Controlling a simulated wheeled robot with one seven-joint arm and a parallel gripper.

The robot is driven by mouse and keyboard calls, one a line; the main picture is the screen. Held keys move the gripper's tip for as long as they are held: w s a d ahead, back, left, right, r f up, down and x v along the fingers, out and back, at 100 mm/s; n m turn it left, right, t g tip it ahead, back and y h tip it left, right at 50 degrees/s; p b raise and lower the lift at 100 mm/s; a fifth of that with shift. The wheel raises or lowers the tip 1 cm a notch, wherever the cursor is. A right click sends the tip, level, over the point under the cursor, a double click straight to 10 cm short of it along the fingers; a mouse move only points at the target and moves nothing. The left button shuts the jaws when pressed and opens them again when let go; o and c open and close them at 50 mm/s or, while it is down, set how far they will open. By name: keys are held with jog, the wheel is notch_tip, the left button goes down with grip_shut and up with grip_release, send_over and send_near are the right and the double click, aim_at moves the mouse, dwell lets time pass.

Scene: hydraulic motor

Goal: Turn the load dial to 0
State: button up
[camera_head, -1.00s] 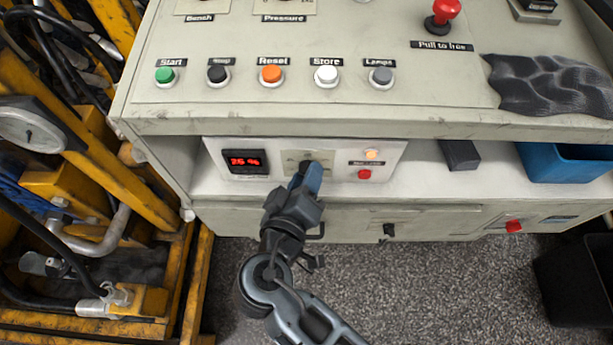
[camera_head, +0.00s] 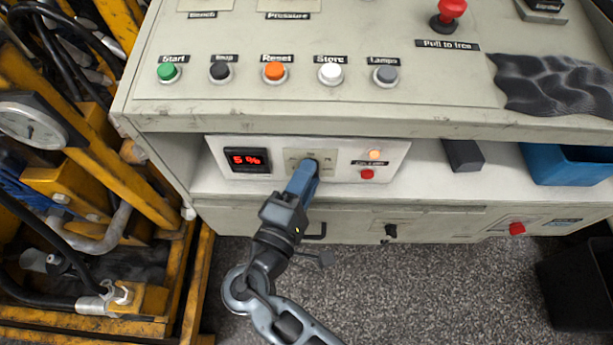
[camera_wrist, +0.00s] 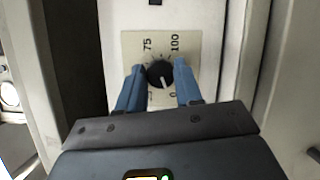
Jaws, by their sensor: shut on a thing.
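The load dial (camera_wrist: 159,75) is a black round knob on a beige scale plate, with 75, 100 and 0 legible in the wrist view. Its white pointer line is directed close to the 0 mark. My gripper (camera_wrist: 160,70) is shut on the knob, one blue finger on each side. In the head view my gripper (camera_head: 308,170) reaches the dial plate (camera_head: 293,156) and hides most of the knob. The red display (camera_head: 246,160) left of the dial reads 5 %.
A lit orange lamp (camera_head: 375,155) and a red button (camera_head: 367,174) are right of the dial. The console overhangs the recessed panel. A dark block (camera_head: 463,155) and a blue bin (camera_head: 565,168) stand on the shelf to the right.

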jog(key=shift+f+n+t, duration=0.15)
jog(key=shift+n+t, duration=0.25)
jog(key=shift+n, duration=0.5)
jog(key=o, duration=1)
jog(key=shift+o, duration=0.2)
jog(key=b+v, duration=0.1)
jog(key=v, duration=0.7)
